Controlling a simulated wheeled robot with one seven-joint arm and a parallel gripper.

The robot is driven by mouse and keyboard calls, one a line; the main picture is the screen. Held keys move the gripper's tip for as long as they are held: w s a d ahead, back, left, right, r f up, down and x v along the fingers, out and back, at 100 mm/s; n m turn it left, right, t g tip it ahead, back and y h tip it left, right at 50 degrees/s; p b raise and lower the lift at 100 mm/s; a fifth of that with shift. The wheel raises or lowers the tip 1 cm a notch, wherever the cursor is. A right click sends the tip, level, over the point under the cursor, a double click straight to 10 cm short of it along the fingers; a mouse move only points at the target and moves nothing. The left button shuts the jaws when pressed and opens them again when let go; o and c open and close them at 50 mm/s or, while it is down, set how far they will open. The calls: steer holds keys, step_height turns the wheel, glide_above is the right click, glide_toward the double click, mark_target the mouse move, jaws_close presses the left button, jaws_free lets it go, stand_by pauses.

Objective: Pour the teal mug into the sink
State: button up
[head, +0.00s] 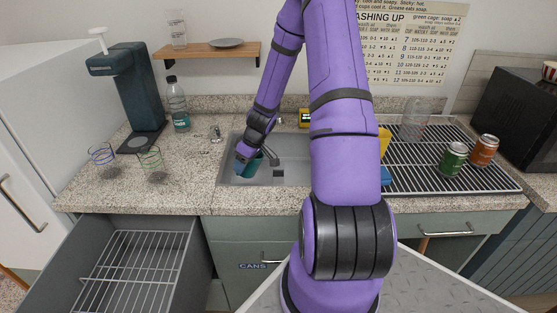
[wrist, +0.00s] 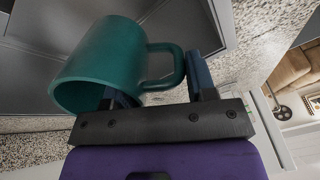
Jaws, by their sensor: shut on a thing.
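The teal mug (head: 254,165) is held over the left part of the sink (head: 291,165) in the head view. In the wrist view the mug (wrist: 103,62) is large at left and tilted, with its rim toward the lower left. Its handle lies between the fingers of my gripper (wrist: 160,88). My gripper (head: 243,153) is shut on the mug. The sink also shows as a dark basin (wrist: 35,70) behind the mug. The mug's contents are not visible, and no stream of liquid shows.
A faucet (head: 267,157) stands close right of the mug. A wire drying rack (head: 420,180) with a green can (head: 453,158) and an orange can (head: 484,150) is at right. A drawer (head: 130,270) hangs open below.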

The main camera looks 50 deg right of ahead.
steer(key=shift+w+a+f+g+h, duration=0.3)
steer(key=shift+w+a+g, duration=0.05)
steer(key=shift+a+g, duration=0.05)
steer(key=shift+w+a+f+h, duration=0.15)
steer(key=shift+h, duration=0.15)
steer(key=shift+w+a+f+g, duration=0.15)
steer(key=shift+w+f+g, duration=0.05)
steer(key=shift+g, duration=0.2)
steer(key=shift+w+a+h, duration=0.1)
steer(key=shift+h, duration=0.2)
steer(key=shift+w+a+r+g+h, duration=0.35)
steer(key=shift+r+g+h, duration=0.05)
steer(key=shift+r+g, duration=0.15)
